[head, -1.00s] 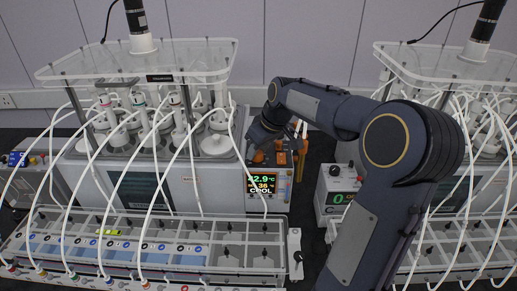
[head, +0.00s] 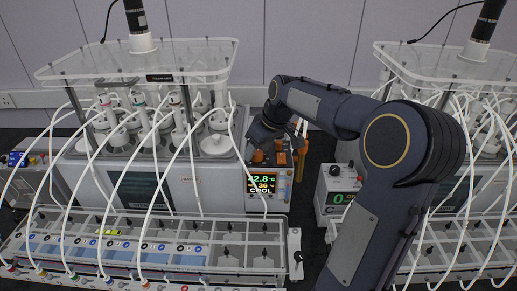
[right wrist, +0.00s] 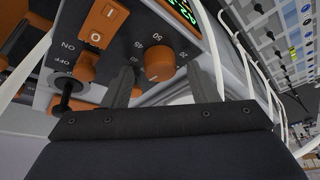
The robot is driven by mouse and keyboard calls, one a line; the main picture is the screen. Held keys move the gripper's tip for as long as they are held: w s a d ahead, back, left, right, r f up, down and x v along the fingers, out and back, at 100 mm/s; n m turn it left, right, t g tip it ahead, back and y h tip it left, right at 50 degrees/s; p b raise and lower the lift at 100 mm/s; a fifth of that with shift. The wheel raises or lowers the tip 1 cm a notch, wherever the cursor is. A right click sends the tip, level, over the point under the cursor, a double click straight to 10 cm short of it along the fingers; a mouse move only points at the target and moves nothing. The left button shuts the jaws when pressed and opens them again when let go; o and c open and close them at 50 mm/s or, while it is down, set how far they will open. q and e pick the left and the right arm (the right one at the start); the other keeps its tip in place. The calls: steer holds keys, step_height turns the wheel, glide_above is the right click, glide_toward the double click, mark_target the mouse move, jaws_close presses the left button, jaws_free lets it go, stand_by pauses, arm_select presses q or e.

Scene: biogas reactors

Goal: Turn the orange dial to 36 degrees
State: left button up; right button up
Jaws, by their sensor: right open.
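The orange dial (right wrist: 159,64) is a round knob on a dark panel with white numbers around it, seen in the right wrist view. My right gripper (right wrist: 160,78) is open, with one dark finger on each side of the dial. I cannot tell whether either finger touches it. In the head view my right gripper (head: 266,133) is at the control panel of the left reactor unit, and the wrist hides most of the dial area. The display (head: 261,186) below reads about 42.8 °C, with 36 and COOL under it. My left gripper is not in view.
White tubes cross near the unit. A tube rack (head: 150,250) stands in front, and a second reactor unit is at right.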

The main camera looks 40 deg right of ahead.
steer(key=v, duration=0.7)
steer(key=shift+r+b, duration=0.2)
steer(key=shift+b, duration=0.25)
steer(key=shift+s+f, duration=0.1)
steer(key=shift+s, duration=0.1)
